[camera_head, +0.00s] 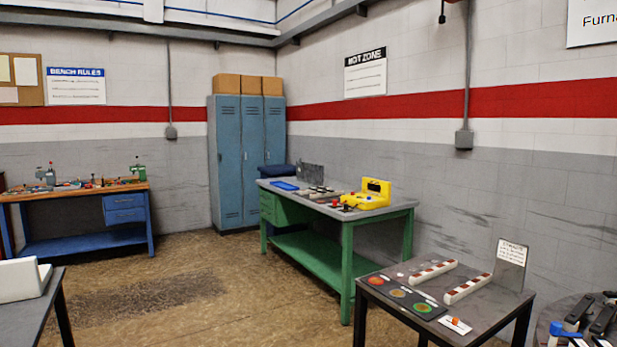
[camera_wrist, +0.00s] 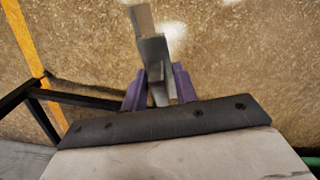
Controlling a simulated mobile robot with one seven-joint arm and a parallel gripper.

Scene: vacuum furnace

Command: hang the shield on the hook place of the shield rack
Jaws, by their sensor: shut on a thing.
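My gripper (camera_wrist: 158,85) shows in the wrist view, its two purple fingers shut on a grey metal piece (camera_wrist: 152,50). This piece looks like the shield, seen nearly end-on, with a narrow bar reaching up past the fingertips. Its full shape is hidden by the angle. It is held in the air over the brown floor. The head view does not show my gripper. I cannot pick out the shield rack or its hook place in either view.
A green bench (camera_head: 340,221) with a yellow device (camera_head: 368,196) stands mid-room. A dark table (camera_head: 470,325) with coloured discs and striped bars is at front right. A blue workbench (camera_head: 85,241) and lockers (camera_head: 242,160) are behind. Open floor (camera_head: 185,290) lies left of centre.

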